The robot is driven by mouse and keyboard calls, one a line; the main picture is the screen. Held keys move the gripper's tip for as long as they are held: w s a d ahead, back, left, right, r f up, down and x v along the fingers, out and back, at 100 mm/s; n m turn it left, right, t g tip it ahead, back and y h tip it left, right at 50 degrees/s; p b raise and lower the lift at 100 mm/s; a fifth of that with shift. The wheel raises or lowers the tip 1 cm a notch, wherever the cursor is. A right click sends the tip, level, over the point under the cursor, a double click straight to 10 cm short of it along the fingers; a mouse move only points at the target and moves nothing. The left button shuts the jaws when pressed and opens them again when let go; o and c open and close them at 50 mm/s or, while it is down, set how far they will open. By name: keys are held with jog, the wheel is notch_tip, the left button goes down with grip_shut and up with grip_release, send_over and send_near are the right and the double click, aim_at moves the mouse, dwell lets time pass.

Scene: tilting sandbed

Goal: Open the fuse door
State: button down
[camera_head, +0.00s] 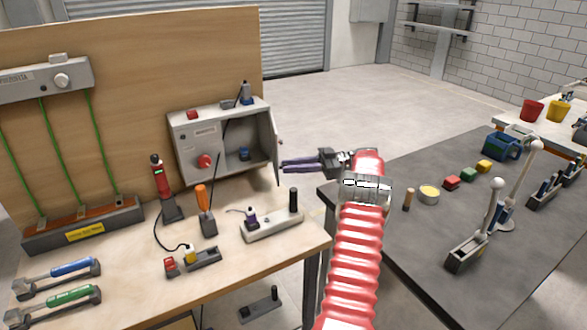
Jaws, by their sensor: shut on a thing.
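The grey fuse box (190,140) stands at the back right of the wooden bench, against the board. Its fuse door (275,155) stands open at the right side, swung outward and seen nearly edge-on. A red knob (204,161) and a blue part (243,153) show in the box front. My gripper (284,165) has purple fingers pointing left, with their tips at the door's outer edge. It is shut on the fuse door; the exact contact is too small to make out.
Upright tools, a red one (162,180) and an orange-handled one (201,197), stand before the box. A grey holder (272,226) sits near the bench's right edge. The dark table (400,250) with levers and blocks lies right of my arm. Floor shows between.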

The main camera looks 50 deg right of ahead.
jog(key=shift+d+r, duration=0.15)
jog(key=shift+d, duration=0.1)
dwell(0.5)
jog(key=c, duration=1.6)
grip_release()
